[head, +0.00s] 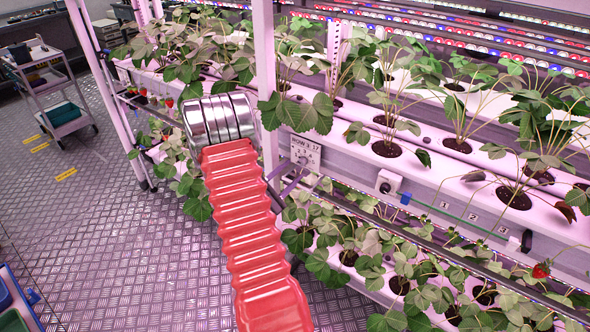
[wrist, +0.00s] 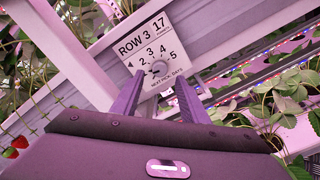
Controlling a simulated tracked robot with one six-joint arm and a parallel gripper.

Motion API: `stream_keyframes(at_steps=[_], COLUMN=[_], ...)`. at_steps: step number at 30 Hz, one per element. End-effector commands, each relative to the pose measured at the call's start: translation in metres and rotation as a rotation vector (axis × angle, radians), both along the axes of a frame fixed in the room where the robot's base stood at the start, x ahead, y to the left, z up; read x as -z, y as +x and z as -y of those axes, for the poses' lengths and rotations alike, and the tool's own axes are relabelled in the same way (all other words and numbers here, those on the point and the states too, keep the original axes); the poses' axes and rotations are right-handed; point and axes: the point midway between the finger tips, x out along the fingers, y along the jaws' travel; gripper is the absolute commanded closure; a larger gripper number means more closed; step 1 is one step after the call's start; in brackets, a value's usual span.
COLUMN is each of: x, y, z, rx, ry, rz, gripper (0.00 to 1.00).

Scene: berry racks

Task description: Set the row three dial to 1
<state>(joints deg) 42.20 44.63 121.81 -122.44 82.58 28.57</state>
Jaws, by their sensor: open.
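The row three dial (wrist: 159,69) is a small round grey knob on a white plate (wrist: 130,62) marked ROW 3 and 17, with figures around it. In the wrist view 2, 3, 4 and 5 show; the place for 1 is not clear near the left finger. Where the knob points is too small to tell. My gripper (wrist: 158,82) is open, its purple fingers below and to either side of the knob, holding nothing. Whether a finger touches the plate I cannot tell.
White gutters (head: 450,165) with strawberry plants run right of the plate. A grey box with a round port (head: 387,183) sits on the rail. A white post (head: 265,80) stands close by the plate. A cart (head: 48,90) is far left; the metal floor is open.

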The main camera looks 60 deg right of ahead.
Motion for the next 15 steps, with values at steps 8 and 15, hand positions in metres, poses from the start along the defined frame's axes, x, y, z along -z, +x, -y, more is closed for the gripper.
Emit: stream_keyframes(at_steps=[8,15], x=[0.000,0.000], y=[0.008,0.014], z=[-0.046,-0.078], rx=[-0.002,-0.002], ry=[0.000,-0.001], rz=[-0.001,0.000], gripper=[0.60,0.60])
